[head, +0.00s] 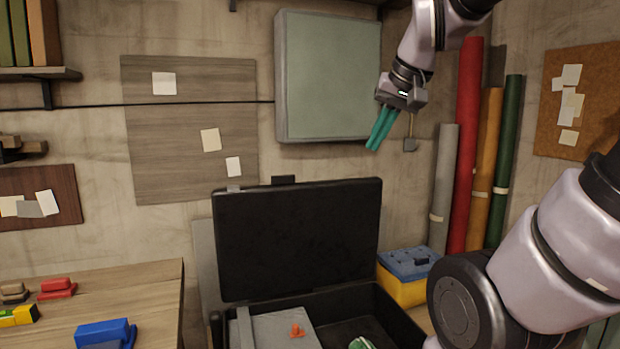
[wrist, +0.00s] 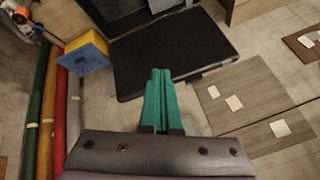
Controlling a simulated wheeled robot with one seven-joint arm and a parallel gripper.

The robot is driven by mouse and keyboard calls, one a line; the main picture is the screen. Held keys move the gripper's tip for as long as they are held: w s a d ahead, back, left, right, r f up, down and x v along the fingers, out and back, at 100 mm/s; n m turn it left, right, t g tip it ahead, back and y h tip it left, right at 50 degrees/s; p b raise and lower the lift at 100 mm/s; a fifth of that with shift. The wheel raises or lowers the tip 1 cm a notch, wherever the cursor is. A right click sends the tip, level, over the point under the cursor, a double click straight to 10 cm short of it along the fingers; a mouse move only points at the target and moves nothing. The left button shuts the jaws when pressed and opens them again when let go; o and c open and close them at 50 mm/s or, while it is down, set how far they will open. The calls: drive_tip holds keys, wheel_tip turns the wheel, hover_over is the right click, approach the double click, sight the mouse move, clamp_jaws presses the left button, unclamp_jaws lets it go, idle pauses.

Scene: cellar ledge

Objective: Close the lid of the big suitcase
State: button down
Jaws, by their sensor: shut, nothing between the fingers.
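The big suitcase is black and stands open, its lid (head: 298,240) raised upright and its base (head: 385,310) below. The lid also shows in the wrist view (wrist: 172,55). Inside the base are a grey panel (head: 275,330), a small orange item (head: 297,331) and a green item (head: 361,343), partly cut off by the frame. My gripper (head: 375,145) has teal fingers and is shut and empty. In the head view it is above and to the right of the lid's top edge, apart from it. The fingers also show in the wrist view (wrist: 160,75), pointing toward the lid.
A blue and yellow box (head: 405,290) stands right of the suitcase, with upright rolls (head: 467,150) behind it. A wall cabinet (head: 330,75) hangs above the lid. A wooden table (head: 150,285) with small coloured items is at the left.

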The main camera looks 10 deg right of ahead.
drive_tip(key=w+a+n+g+h, duration=0.1)
drive_tip(key=w+a+n+g, duration=0.2)
drive_tip(key=w, duration=3.1)
drive_tip(key=w+a+f+n, duration=0.2)
drive_tip(key=w+f, duration=0.5)
drive_tip(key=w, duration=0.2)
drive_tip(key=d+x, duration=0.1)
drive_tip(key=x, duration=0.9)
drive_tip(key=s, duration=0.4)
drive_tip(key=shift+a+r, duration=0.1)
drive_tip(key=shift+a, duration=0.1)
drive_tip(key=shift+t, duration=0.3)
